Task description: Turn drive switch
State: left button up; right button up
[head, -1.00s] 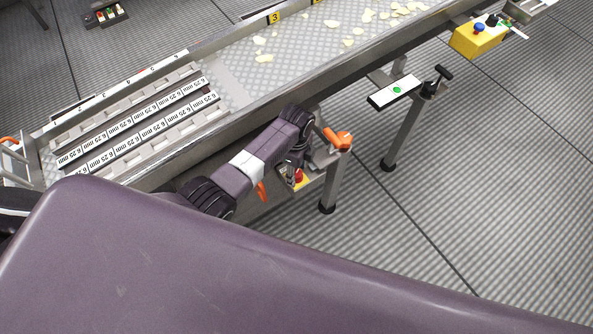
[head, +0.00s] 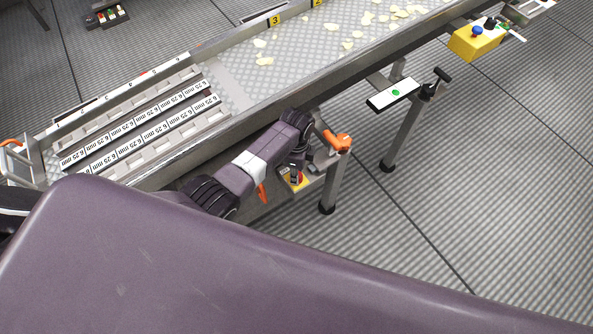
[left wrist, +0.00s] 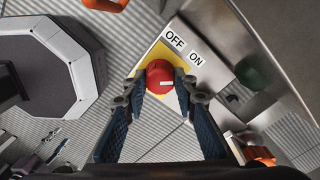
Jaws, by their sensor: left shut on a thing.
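The drive switch is a round red knob (left wrist: 160,75) on a yellow plate (left wrist: 154,57) with OFF and ON labels. My left gripper (left wrist: 160,82) has its two blue-padded fingers on either side of the knob and is shut on it. In the head view my left gripper (head: 296,171) is low beside the conveyor's front side, at the small yellow plate (head: 299,184). There the fingers hide much of the knob. My right gripper is not in view.
The conveyor trough (head: 232,82) with pale chips runs above the switch. An orange handle (head: 338,139) and a metal leg (head: 329,193) stand close to the gripper. A green-button panel (head: 394,94) and a yellow box (head: 474,42) are farther right. The floor at right is clear.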

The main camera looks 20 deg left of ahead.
pick_arm(q)
jog(key=n+p, duration=0.1)
jog(key=n, duration=0.3)
jog(key=shift+r+n+p, duration=0.1)
jog(key=shift+n+p, duration=0.2)
jog(key=shift+p, duration=0.1)
jog(key=n+p, duration=0.1)
jog(key=n, duration=0.3)
jog(key=shift+n, duration=0.3)
jog(key=o, duration=1.2)
jog(key=shift+c, duration=0.2)
notch_tip(320, 180, up, 12)
